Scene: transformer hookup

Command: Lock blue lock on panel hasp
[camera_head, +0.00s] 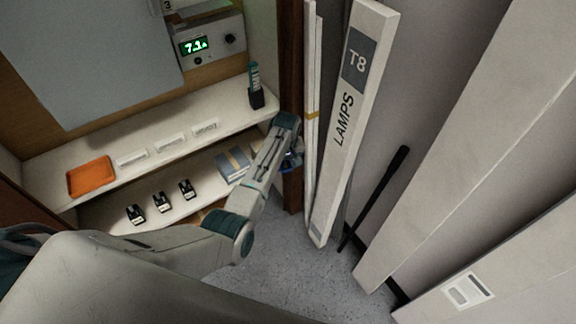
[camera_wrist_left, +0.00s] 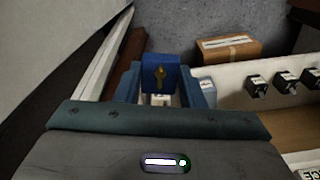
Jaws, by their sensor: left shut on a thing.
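The blue lock (camera_wrist_left: 158,74) is between the fingers of my left gripper (camera_wrist_left: 168,88) in the left wrist view. A brass key-shaped piece shows on its face, and a small white part shows just below it. In the head view my left gripper (camera_head: 291,152) is beside the brown post at the right end of the shelves, and a small bit of blue shows there, mostly hidden. A large grey panel (camera_head: 95,55) is at the upper left of the head view. I cannot make out a hasp on it. My right gripper is not in view.
The upper shelf holds an orange tray (camera_head: 91,177) and a dark holder (camera_head: 256,95). Several small black devices (camera_head: 162,201) stand on the lower shelf. A tall LAMPS box (camera_head: 350,120) leans right of my gripper. A cardboard box (camera_wrist_left: 229,47) shows in the wrist view.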

